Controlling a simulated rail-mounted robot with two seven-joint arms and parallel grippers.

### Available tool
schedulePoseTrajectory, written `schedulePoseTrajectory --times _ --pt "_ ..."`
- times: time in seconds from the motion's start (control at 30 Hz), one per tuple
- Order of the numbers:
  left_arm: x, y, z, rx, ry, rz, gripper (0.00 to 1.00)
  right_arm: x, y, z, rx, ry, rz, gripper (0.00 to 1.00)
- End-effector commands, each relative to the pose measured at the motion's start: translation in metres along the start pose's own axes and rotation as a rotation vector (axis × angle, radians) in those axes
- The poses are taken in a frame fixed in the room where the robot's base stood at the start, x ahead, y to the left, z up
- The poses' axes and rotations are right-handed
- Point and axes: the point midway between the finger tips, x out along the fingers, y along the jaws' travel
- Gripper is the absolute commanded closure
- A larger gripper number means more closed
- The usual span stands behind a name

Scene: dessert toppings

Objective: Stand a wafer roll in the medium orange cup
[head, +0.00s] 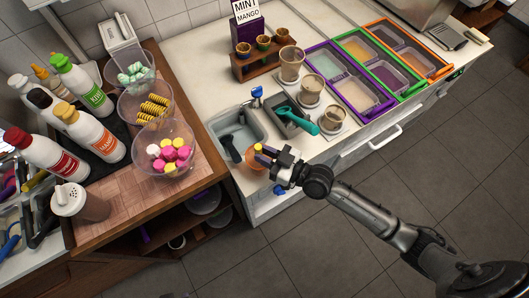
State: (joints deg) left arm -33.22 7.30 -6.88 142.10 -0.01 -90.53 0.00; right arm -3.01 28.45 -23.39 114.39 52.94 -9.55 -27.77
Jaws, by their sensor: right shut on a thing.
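My right gripper (271,158) is over the counter's front edge beside the sink, shut on an orange cup (254,160). The fingers hide part of the cup. A small yellow thing (258,147) shows at the cup's top; I cannot tell what it is. Several yellow, dark-striped wafer rolls (155,109) lie in the middle clear bowl (128,116) on the wooden counter at the left. My left gripper is not in view.
Clear bowls of pale green sweets (133,73) and pink, white and yellow sweets (170,155) flank the wafer bowl. Sauce bottles (92,131) stand at the left. A sink (236,132), a teal scoop (307,126), beige cups (291,64) and colored tub frames (378,71) occupy the white counter.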

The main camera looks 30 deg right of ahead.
Motion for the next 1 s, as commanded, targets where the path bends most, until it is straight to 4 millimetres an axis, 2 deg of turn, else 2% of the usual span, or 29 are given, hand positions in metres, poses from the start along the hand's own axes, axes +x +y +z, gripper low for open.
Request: schedulePoseTrajectory --times 0.33,0.37,0.67,1.0 --pt "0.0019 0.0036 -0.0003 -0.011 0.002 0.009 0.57 0.0000 0.0000 0.0031 0.000 -0.001 0.000 0.93" --pt "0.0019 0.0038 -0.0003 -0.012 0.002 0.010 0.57 0.0000 0.0000 0.0031 0.000 -0.001 0.000 0.79" --pt "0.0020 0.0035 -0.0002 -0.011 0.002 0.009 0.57 -0.0001 -0.0002 0.0037 0.001 -0.003 0.000 0.50" --pt "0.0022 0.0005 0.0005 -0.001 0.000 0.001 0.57 -0.0002 -0.0003 0.0042 0.001 -0.004 -0.001 0.50"
